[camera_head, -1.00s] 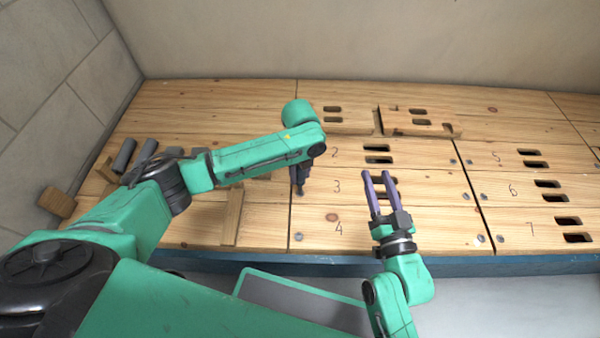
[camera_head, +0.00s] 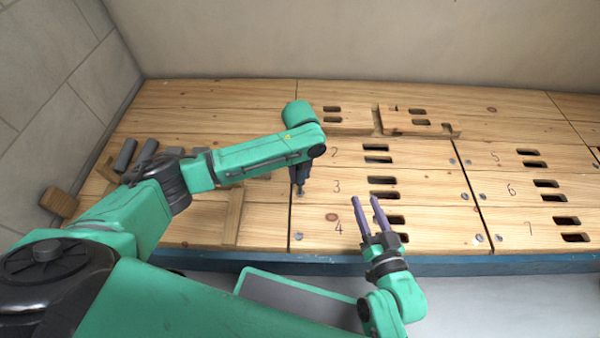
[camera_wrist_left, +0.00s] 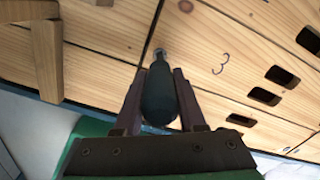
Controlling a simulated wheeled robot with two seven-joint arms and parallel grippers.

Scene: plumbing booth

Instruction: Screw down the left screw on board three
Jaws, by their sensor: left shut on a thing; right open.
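Board three (camera_head: 337,187) is a pale wooden board with a "3" and two dark slots; the "3" also shows in the left wrist view (camera_wrist_left: 221,64). My left gripper (camera_head: 299,172) is shut on a dark, rounded tool like a screwdriver (camera_wrist_left: 160,92), above the board's left end. The tool's tip meets the left screw spot near the board's left edge; the screw (camera_head: 299,193) is mostly hidden, so I cannot tell its height. My right gripper (camera_head: 366,199) is open and empty, over board four (camera_head: 325,232) right of the "4".
Several numbered boards with slots and screws lie around board three. A raised wooden block (camera_head: 390,125) with slots stands at the back. Dark cylinders (camera_head: 125,155) and a wooden frame (camera_head: 232,218) are at the left. The blue table edge (camera_head: 300,262) runs along the front.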

